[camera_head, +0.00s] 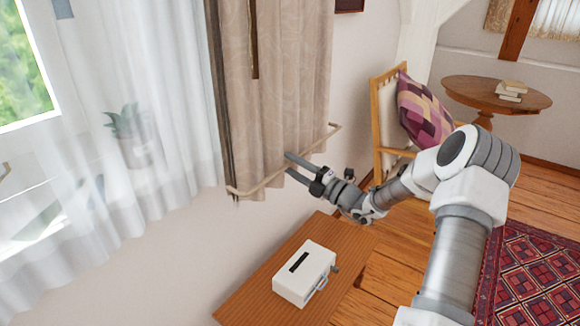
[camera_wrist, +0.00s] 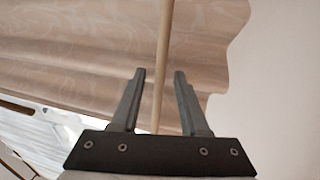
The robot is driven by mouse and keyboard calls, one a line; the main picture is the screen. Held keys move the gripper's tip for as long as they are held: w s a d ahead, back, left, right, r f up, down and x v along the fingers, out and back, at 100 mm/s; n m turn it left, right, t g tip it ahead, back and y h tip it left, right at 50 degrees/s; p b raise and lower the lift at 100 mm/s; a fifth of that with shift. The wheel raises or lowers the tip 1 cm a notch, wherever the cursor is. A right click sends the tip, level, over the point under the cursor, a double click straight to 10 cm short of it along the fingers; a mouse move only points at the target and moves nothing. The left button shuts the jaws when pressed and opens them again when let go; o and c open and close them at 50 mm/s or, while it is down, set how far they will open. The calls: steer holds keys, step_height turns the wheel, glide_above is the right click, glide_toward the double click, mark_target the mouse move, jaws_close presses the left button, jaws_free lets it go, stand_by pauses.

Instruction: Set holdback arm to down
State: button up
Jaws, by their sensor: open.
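The holdback arm (camera_head: 262,183) is a thin beige bar running across the front of the beige curtain (camera_head: 285,80), with bent ends at the lower left and the upper right. My gripper (camera_head: 288,163) is open at the bar's middle, its two fingers reaching toward the curtain. In the wrist view the bar (camera_wrist: 163,60) passes lengthwise between the two open fingers (camera_wrist: 159,75), with gaps on both sides and no clear contact. The curtain folds (camera_wrist: 90,50) lie behind it. The bar's pivot is not clearly visible.
A wooden table (camera_head: 245,300) below holds a white box (camera_head: 304,273) with a slot. A chair (camera_head: 378,130) with a patterned cushion (camera_head: 424,112) stands at the right, before a round table (camera_head: 480,92) with books. A sheer curtain (camera_head: 150,90) and a plant (camera_head: 135,135) are at the left.

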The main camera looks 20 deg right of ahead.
steer(key=shift+w+a+r, duration=0.1)
steer(key=shift+w+a, duration=0.2)
steer(key=shift+w, duration=0.05)
steer(key=shift+c, duration=0.2)
jaws_close()
stand_by(1.1)
